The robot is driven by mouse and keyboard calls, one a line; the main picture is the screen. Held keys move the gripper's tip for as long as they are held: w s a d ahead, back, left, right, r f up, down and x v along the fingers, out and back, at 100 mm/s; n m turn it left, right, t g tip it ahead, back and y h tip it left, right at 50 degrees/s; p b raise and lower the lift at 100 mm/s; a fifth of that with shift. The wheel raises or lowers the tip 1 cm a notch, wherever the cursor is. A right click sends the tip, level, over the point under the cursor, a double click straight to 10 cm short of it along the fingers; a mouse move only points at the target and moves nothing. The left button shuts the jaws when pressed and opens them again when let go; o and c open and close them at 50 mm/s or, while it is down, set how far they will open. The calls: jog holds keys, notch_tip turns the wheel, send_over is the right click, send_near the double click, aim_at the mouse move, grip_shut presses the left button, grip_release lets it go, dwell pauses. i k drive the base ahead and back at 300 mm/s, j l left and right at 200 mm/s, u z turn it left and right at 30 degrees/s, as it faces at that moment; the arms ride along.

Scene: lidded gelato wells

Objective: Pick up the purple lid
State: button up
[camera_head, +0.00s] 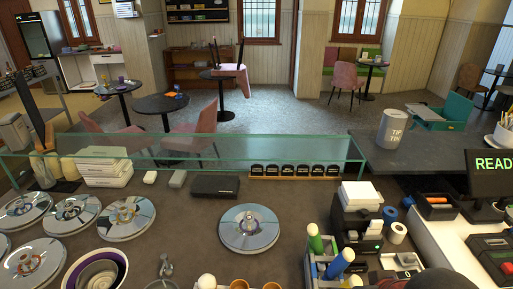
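Several round silvery lids with raised centre knobs lie on the dark counter. One lid (248,230) sits alone near the middle of the counter. Others sit in a group at the left, including one lid (126,218) at the group's right side, one lid (72,214) beside it and one lid (36,262) nearer the front. I cannot pick out a clearly purple lid at this size. A round tub with a purple rim (122,263) stands at the lower left, its inside pale. My gripper is not in view.
A glass guard (200,152) runs along the counter's back. A dark box (215,187) and a row of small black labels (295,171) sit behind the lone lid. A caddy with green and blue-topped bottles (330,268) stands to its right. Bare counter surrounds the lone lid.

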aim_at(246, 229)
jog(key=u, duration=1.9)
jog(key=z, duration=1.3)
jog(key=j+z, duration=0.3)
jog(key=j, duration=0.25)
jog(key=i+j+z, duration=0.1)
jog(key=j+z, duration=0.2)
jog(key=j, duration=0.3)
